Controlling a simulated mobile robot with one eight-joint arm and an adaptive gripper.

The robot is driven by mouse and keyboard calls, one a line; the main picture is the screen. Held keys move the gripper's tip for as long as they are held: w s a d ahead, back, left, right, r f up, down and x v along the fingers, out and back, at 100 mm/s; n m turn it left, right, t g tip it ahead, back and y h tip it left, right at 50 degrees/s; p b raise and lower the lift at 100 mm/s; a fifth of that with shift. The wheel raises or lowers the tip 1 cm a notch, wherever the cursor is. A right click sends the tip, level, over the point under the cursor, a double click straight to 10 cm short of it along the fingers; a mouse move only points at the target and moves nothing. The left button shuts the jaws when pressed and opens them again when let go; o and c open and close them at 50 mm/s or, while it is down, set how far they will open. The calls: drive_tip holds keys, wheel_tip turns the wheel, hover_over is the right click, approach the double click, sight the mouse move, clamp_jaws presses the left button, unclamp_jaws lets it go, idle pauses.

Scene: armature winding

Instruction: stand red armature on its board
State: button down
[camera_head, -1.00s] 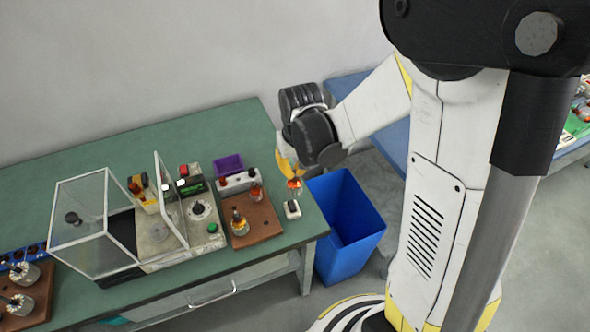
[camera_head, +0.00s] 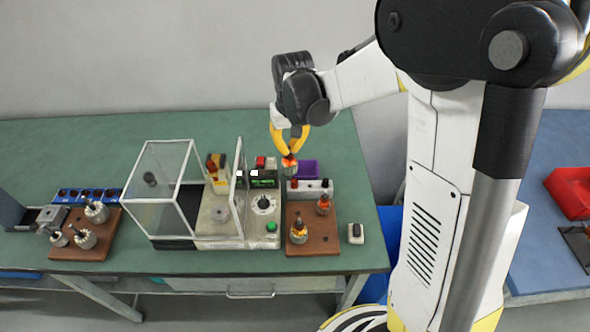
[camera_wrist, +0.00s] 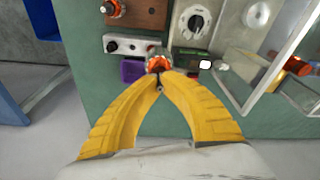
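My gripper (camera_head: 290,148) has its yellow fingers closed together on the shaft of the red armature (camera_head: 289,168), which has red-orange windings over a grey body. In the wrist view the fingertips (camera_wrist: 160,82) meet at the armature (camera_wrist: 158,63). On the board, one armature with orange-brass windings (camera_head: 299,232) stands at the front left and another reddish one (camera_head: 323,206) at the back right. Part of the board (camera_wrist: 152,14) shows in the wrist view.
A white box with knobs (camera_head: 317,187) lies behind the board, with a purple tray (camera_head: 308,168) beyond it. A tester with a clear hinged guard (camera_head: 240,200) stands left of the board. A small white switch (camera_head: 356,234) sits right. A blue bin (camera_head: 393,243) stands beyond the table's right end.

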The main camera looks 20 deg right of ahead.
drive_tip(key=w+r+b, duration=0.5)
drive_tip(key=w+r, duration=0.2)
drive_tip(key=w, duration=0.3)
drive_tip(key=s+f+p, duration=0.3)
drive_tip(key=s+p, duration=0.8)
drive_tip(key=s, duration=0.6)
wheel_tip(320, 180, down, 12)
drive_tip(key=b, duration=0.7)
drive_tip(key=shift+s+r, duration=0.15)
drive_tip(key=shift+s, duration=0.05)
drive_tip(key=shift+f+b, duration=0.2)
drive_tip(key=shift+b, duration=0.2)
drive_tip(key=shift+f+b, duration=1.1)
drive_tip(key=shift+f, duration=0.1)
